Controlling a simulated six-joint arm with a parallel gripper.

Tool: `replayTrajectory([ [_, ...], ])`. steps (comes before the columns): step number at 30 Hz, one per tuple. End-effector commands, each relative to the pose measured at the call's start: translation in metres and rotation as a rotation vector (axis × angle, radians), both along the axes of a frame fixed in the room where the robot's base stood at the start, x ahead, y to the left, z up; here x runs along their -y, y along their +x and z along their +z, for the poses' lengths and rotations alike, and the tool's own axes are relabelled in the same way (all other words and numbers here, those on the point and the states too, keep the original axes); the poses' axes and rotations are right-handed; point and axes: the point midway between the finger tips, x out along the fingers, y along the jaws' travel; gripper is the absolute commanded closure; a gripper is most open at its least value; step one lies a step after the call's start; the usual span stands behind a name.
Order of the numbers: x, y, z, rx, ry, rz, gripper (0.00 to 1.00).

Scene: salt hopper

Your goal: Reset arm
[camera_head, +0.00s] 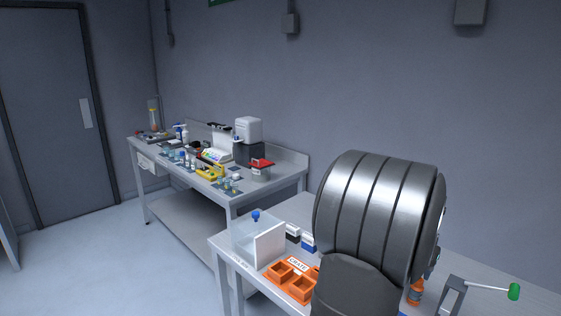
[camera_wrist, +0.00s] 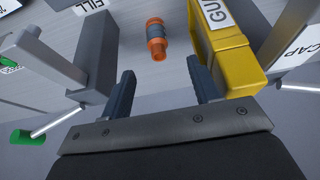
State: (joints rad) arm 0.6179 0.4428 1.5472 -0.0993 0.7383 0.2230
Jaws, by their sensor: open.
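My gripper (camera_wrist: 164,92) shows in the wrist view with its two dark fingers apart and nothing between the tips. An orange bottle with a grey band (camera_wrist: 156,38) is ahead of the gap, apart from both fingers. A yellow guide-like block (camera_wrist: 226,55) with a partly cut-off label is beyond the right finger. In the head view my gripper is not visible, and my arm covers part of the near bench. The orange bottle (camera_head: 416,292) shows just right of it.
A grey stand (camera_wrist: 88,60) with a green-tipped lever (camera_wrist: 20,137) is left of the gripper. A cluttered steel bench (camera_head: 290,172) stands behind.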

Motion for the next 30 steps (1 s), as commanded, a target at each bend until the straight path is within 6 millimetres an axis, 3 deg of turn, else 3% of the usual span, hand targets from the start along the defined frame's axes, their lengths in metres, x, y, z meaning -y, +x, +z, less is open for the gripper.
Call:
replayTrajectory([
  [9, -0.041, -0.039, -0.001, 0.0, 0.0, -0.002, 0.43],
  [24, -0.04, -0.038, -0.098, -0.003, 0.002, -0.004, 0.43],
  [26, -0.04, -0.038, -0.105, -0.003, 0.002, -0.004, 0.43],
  [30, -0.042, -0.04, -0.092, 0.002, -0.001, -0.004, 0.43],
])
